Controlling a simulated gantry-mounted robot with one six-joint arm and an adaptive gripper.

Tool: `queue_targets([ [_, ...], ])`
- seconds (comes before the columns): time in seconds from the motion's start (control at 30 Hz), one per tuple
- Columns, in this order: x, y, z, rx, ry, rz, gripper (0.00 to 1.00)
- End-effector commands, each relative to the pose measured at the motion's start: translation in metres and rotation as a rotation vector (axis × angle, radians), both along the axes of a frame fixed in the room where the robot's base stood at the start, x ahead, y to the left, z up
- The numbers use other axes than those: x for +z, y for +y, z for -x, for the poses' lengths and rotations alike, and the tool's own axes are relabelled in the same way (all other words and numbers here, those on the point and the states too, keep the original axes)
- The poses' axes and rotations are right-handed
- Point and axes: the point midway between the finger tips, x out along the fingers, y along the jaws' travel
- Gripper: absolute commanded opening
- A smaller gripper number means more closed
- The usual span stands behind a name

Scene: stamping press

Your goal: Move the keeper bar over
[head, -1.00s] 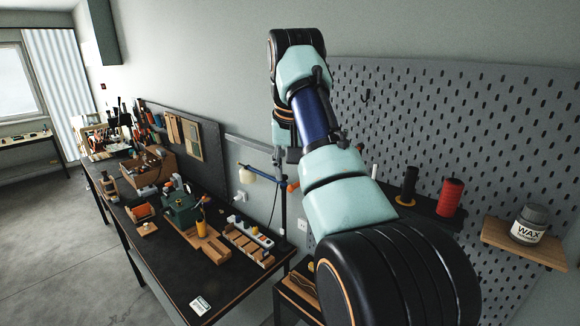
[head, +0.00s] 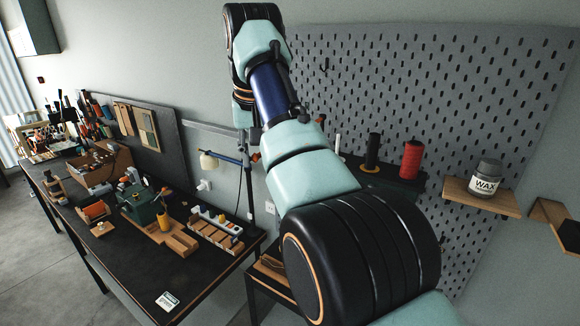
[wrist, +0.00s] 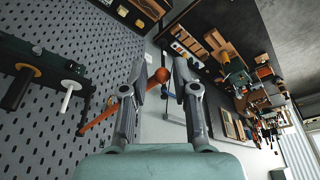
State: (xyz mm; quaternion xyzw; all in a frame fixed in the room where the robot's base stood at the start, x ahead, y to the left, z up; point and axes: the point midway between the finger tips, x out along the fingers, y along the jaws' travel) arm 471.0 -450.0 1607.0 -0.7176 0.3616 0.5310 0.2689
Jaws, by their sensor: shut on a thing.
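In the wrist view my gripper (wrist: 160,72) has its two grey fingers closed about an orange bar with a round knob (wrist: 161,74). The bar runs behind the left finger to the lower left. It seems to be the keeper bar, but I cannot be sure. In the head view my arm hides most of the gripper, and a small orange bit (head: 255,157) shows just below it, above the bench and near the wall. The green stamping press (head: 140,207) stands on the bench beside a wooden base with a yellow-handled part (head: 163,222).
The black bench (head: 130,265) has free room at its front, apart from a small card (head: 167,301). A blue-armed lamp (head: 208,161) rises behind it. A grooved wooden rack (head: 215,235) is at its right. A pegboard (head: 420,90) and shelf with a red spool (head: 411,160) are at right.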

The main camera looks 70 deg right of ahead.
Motion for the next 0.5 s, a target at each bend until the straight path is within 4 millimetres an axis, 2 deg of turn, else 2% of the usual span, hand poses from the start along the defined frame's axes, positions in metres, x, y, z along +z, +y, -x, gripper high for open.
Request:
queue_targets([
  [0.5, -0.001, -0.005, 0.027, -0.010, -0.005, 0.011, 0.09],
])
